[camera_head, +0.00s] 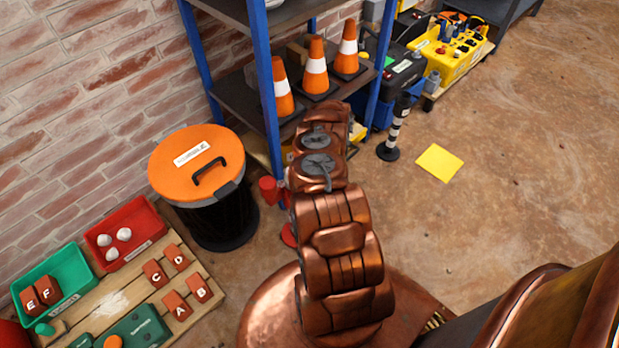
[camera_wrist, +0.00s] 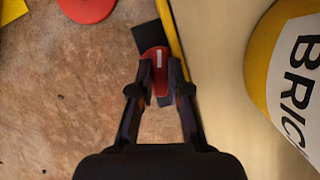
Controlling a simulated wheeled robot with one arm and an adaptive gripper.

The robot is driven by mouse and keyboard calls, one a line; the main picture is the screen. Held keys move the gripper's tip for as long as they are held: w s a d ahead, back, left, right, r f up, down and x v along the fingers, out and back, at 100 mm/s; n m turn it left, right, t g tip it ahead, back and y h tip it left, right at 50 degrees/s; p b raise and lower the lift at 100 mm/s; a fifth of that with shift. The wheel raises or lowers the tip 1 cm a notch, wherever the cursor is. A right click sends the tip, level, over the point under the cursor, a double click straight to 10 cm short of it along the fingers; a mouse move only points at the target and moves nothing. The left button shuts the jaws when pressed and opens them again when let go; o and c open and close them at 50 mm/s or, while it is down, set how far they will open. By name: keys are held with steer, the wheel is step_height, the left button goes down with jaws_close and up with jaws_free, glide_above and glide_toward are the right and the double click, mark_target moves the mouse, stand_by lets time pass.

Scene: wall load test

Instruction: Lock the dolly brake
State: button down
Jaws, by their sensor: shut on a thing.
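In the wrist view, a red brake pedal (camera_wrist: 154,57) with a white mark sits at the yellow edge of a pale beige dolly deck (camera_wrist: 225,120). My gripper (camera_wrist: 160,78) is shut on the red pedal, with one dark finger on each side of it. A dark plate lies beside and under the pedal. A yellow and white load with black letters "BRIC" (camera_wrist: 292,75) rests on the deck at the right. In the head view my copper arm reaches toward the shelf, and it hides the gripper and the pedal.
A blue-posted shelf (camera_head: 262,75) with orange cones (camera_head: 316,68) stands beyond my arm. A black bin with an orange lid (camera_head: 197,162) stands left of it. A striped post (camera_head: 395,130) and a yellow floor square (camera_head: 440,162) are right. Floor at far right is clear.

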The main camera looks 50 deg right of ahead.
steer(key=shift+w+a+n, duration=0.1)
steer(key=shift+a+n, duration=0.05)
steer(key=shift+n, duration=0.15)
steer(key=c, duration=1.1)
jaws_free()
steer(key=v, duration=1.2)
